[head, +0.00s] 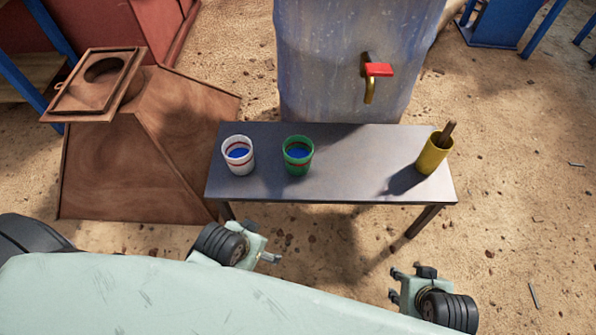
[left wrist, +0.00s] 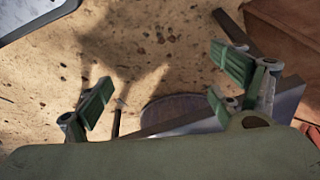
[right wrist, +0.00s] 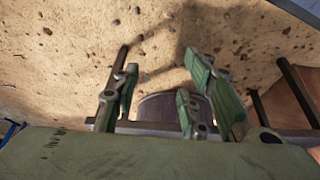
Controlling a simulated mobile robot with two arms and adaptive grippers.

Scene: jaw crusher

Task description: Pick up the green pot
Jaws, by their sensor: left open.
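The green pot (head: 298,155) stands upright on the metal table (head: 345,180), left of its middle, with blue inside and a dark red band. My left gripper (head: 271,258) is in front of the table, below and left of the pot in the head view. It is open and empty, its fingers apart in the left wrist view (left wrist: 160,82). My right gripper (head: 394,284) is in front of the table toward the right. It is open and empty in the right wrist view (right wrist: 158,85). Neither gripper touches the pot, which I cannot make out in the wrist views.
A white pot (head: 238,155) with a red band stands left of the green one. A yellow pot (head: 433,156) holding a brown stick stands at the table's right end. A large grey tank (head: 330,60) with a red-handled tap (head: 378,70) is behind. A rusty hopper (head: 130,165) is left.

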